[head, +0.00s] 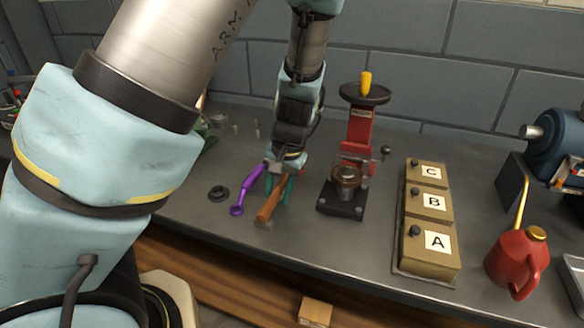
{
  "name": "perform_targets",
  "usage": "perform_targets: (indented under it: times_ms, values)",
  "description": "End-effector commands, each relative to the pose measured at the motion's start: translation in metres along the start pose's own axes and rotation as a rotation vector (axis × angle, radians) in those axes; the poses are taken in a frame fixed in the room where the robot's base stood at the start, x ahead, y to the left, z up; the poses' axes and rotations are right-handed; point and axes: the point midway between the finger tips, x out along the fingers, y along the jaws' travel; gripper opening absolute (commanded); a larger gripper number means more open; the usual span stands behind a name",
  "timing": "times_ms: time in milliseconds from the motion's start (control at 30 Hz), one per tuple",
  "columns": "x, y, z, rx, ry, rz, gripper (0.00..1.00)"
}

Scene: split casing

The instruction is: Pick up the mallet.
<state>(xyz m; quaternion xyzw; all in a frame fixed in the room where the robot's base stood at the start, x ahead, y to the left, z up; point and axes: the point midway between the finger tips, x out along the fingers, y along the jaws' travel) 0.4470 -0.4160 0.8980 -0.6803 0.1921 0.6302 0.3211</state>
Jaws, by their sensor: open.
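The mallet (269,211) lies on the grey bench, and its brown wooden handle points toward the near edge. Its far end is hidden under my gripper. My gripper (279,187) points down over that far part of the mallet, with its teal fingers open. One finger shows on each side of the handle; I cannot tell whether either touches it.
A purple wrench (246,190) lies close on the left, with a dark ring (219,193) beyond it. A red press (350,184) stands close on the right. Farther right are lidded boxes marked A, B and C (428,215) and a red oil can (516,262).

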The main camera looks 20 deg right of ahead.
Motion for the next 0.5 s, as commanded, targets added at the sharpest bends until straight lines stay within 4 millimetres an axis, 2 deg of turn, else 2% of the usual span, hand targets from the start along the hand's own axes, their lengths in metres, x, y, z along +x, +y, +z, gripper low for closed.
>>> perform_targets:
  times_ms: [233, 500]
  values:
    - [0.0022, 0.0, 0.0, 0.001, 0.0, 0.0, 0.42]
    - [0.002, 0.0001, 0.0, 0.0, 0.0, 0.0, 0.12]
